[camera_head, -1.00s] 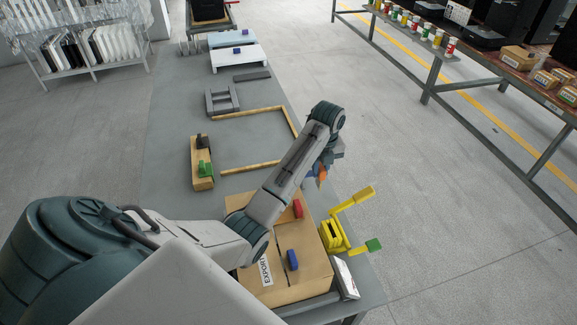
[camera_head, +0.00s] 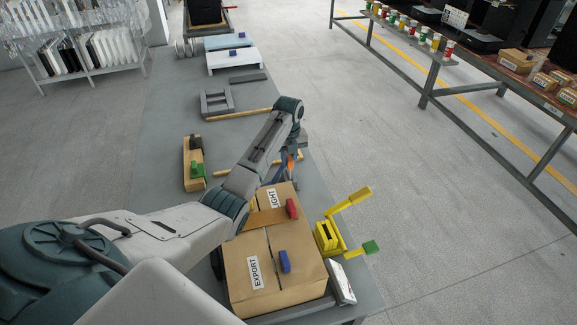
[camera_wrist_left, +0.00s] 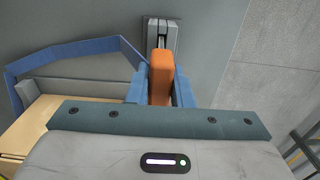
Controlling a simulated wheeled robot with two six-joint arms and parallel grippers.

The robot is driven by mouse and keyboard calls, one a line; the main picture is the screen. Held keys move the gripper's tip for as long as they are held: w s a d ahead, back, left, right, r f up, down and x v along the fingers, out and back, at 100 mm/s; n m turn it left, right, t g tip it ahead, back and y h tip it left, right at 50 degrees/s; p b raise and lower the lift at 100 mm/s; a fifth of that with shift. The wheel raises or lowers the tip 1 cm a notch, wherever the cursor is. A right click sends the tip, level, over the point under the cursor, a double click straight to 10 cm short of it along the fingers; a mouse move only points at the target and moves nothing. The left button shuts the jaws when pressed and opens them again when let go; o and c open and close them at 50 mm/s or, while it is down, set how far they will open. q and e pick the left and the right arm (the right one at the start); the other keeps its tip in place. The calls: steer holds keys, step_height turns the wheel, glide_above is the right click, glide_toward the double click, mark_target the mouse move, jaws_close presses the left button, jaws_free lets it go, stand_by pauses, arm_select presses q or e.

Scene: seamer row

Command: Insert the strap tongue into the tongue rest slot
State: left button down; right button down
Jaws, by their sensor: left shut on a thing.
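My left gripper (camera_head: 289,166) is above the bench beyond the carton, partly hidden by its own arm. In the left wrist view, its blue fingers (camera_wrist_left: 157,88) are shut on an orange block (camera_wrist_left: 160,72), which seems to be the strap tongue. The orange also shows in the head view (camera_head: 290,161). Just beyond the block's far end is a grey metal piece with a groove (camera_wrist_left: 162,32), possibly the tongue rest slot. I cannot tell whether the block touches it. A blue band (camera_wrist_left: 70,67) loops left of the fingers. My right gripper is out of view.
The taped carton (camera_head: 240,285) with red and blue clips stands at the bench's near end, beside a yellow bracket tool (camera_head: 328,237). A wooden block (camera_head: 186,172) with black and green pieces lies left. Grey frames (camera_head: 215,103) and a white stand (camera_head: 234,60) are farther back.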

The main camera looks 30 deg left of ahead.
mark_target(289, 166)
arm_select(q)
step_height(289, 166, down, 3)
steer(key=shift+f+p, duration=0.1)
steer(key=shift+p, duration=0.2)
steer(key=shift+f, duration=0.1)
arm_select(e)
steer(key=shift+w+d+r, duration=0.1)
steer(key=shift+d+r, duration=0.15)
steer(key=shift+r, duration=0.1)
arm_select(q)
steer(key=shift+f, duration=0.1)
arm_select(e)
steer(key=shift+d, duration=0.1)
arm_select(q)
steer(key=c, duration=1.3)
jaws_free()
